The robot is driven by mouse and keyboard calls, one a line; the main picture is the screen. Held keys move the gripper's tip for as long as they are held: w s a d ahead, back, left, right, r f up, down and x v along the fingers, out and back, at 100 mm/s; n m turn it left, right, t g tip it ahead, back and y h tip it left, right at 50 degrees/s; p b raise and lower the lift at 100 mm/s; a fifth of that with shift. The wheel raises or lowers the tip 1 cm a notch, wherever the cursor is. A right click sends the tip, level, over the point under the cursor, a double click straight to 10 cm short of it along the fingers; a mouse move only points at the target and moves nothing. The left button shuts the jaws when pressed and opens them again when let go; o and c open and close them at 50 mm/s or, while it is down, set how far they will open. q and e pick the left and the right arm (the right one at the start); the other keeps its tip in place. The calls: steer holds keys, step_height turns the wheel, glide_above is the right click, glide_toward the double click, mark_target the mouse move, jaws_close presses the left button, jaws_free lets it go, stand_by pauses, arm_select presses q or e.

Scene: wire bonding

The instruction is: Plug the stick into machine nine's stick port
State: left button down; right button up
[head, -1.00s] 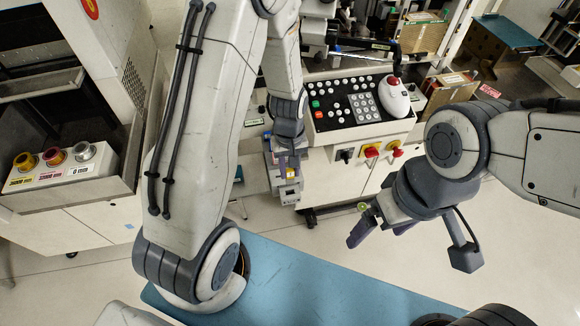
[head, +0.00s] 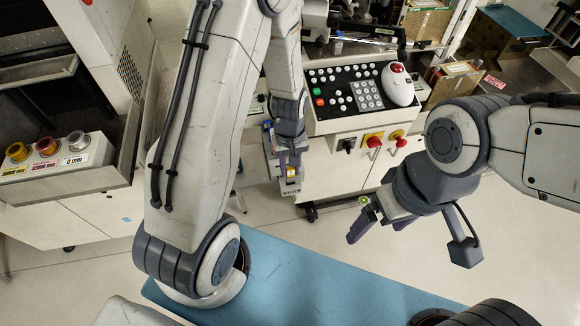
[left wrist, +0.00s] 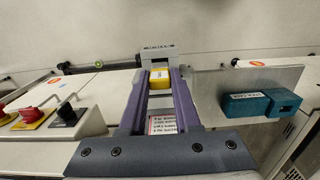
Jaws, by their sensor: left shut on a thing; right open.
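My left gripper (head: 289,168) hangs beside the front of the grey machine with the button panel. In the left wrist view its two purple fingers (left wrist: 160,100) are closed on a small yellow piece (left wrist: 160,76), which seems to be the stick. Just beyond the yellow piece is a grey block (left wrist: 157,57) with a small label that I cannot read; it also shows in the head view (head: 289,189). I cannot tell whether the yellow piece is inside the block or only against it. My right gripper (head: 368,222) is open and empty above the floor.
A button panel (head: 345,93) with a white red-topped device (head: 398,84) stands behind my left gripper. Red and yellow knobs (head: 385,142) stick out below it. A blue surface (head: 310,275) is in front.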

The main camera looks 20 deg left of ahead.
mark_target(290, 175)
arm_select(q)
steer(key=shift+p, duration=0.45)
stand_by(1.1)
steer(key=shift+f+b, duration=1.25)
steer(key=shift+f, duration=0.5)
steer(key=c, duration=0.5)
jaws_free()
steer(key=shift+c, duration=0.2)
steer(key=shift+r, duration=0.1)
steer(key=r, duration=1)
steer(key=shift+w+a+r+p, duration=0.15)
steer(key=shift+w+p, duration=0.05)
steer(key=shift+p, duration=0.15)
